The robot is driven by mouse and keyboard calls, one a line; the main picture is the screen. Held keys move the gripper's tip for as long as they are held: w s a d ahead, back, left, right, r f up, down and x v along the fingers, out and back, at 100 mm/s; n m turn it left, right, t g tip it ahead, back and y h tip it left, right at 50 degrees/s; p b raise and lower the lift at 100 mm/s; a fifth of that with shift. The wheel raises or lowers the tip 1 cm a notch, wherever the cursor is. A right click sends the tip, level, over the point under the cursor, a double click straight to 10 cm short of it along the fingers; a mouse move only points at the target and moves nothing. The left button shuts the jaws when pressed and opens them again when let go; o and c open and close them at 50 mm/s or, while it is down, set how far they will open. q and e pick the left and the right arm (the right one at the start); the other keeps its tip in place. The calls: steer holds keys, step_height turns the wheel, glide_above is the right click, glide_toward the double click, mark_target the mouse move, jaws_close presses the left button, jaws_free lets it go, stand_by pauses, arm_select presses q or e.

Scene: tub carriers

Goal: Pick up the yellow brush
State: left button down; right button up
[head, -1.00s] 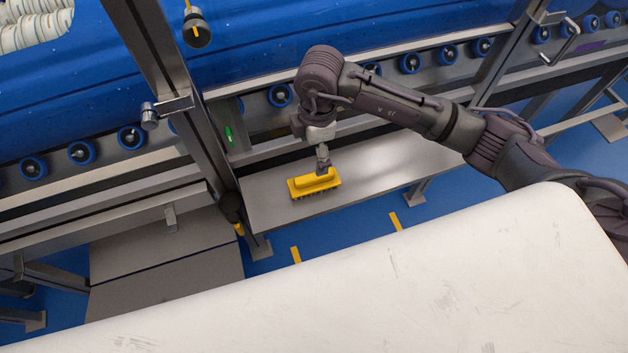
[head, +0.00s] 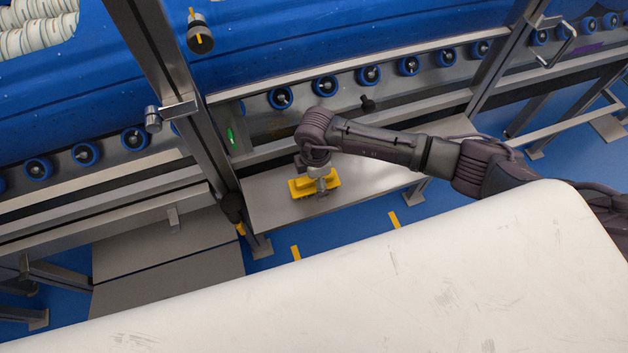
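The yellow brush (head: 299,187) lies on a grey metal shelf (head: 381,179) below the conveyor, its bristles facing down. My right gripper (head: 321,190) comes in from the right and is right over the brush, hiding part of its middle and right side. The fingers are small and partly hidden by the wrist, so I cannot tell whether they are open or closed on it. My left gripper is not in view.
A large white surface (head: 400,290) fills the foreground. A grey upright post (head: 165,75) stands left of the shelf. The shelf is bare to the right of the brush.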

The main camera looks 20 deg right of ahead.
steer(key=shift+f, duration=0.3)
steer(key=c, duration=1.3)
steer(key=shift+c, duration=0.2)
steer(key=shift+r, duration=0.15)
steer(key=shift+w+r, duration=0.1)
steer(key=shift+r, duration=0.5)
steer(key=r, duration=0.3)
steer(key=shift+s+b, duration=0.25)
steer(key=shift+b, duration=0.1)
steer(key=s+d+r, duration=0.1)
steer(key=s+r, duration=0.5)
steer(key=s, duration=0.5)
steer(key=shift+s+d+r+b, duration=0.15)
steer(key=shift+r+b, duration=0.15)
steer(key=shift+b, duration=0.15)
